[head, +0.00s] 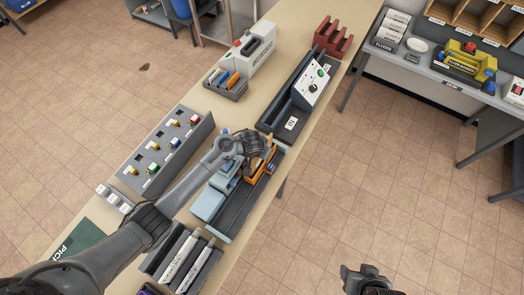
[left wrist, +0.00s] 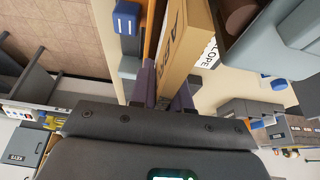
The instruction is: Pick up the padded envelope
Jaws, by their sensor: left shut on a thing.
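The padded envelope (left wrist: 188,48) is a tan-orange upright slab with dark lettering in the left wrist view; a label ending in "LOPE" shows beside it. The purple fingers of my left gripper (left wrist: 164,90) are on either side of it, shut on its near end. In the head view my left gripper (head: 252,146) is over the far part of a dark tray (head: 232,222), where orange-brown pieces (head: 262,168) show under and beside it. Whether the envelope is clear of the tray is hard to tell. My right gripper (head: 366,276) is at the bottom, away from the bench; its fingers are unclear.
A grey panel with coloured knobs (head: 165,150) is to the left, and a long dark tray with a white control box (head: 310,85) is beyond. Dark holders with white items (head: 182,258) are nearer.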

